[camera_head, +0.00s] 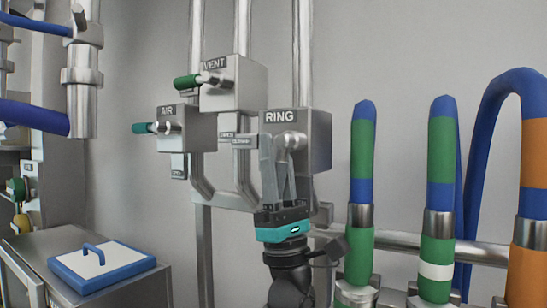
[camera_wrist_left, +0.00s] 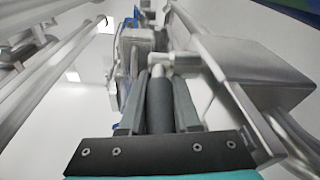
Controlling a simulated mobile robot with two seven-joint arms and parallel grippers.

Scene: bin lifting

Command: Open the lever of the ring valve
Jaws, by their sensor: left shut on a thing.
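The RING valve is a grey metal box (camera_head: 318,135) with a RING label, right of centre in the head view. Its silver lever pivot (camera_head: 292,141) is on the front face, and the lever points down. In the left wrist view the dark lever handle (camera_wrist_left: 160,106) lies lengthwise between the two fingers, below the silver hub (camera_wrist_left: 180,64). My left gripper (camera_head: 278,165) comes up from below and is shut on the handle. Its fingers hide most of the handle in the head view. My right gripper is not in view.
The AIR valve (camera_head: 186,130) and VENT valve (camera_head: 236,88), with green handles pointing left, stand left of the RING box. Vertical pipes rise behind. Several coloured hoses (camera_head: 361,170) stand to the right. A blue-edged lid (camera_head: 100,266) lies on a cabinet at lower left.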

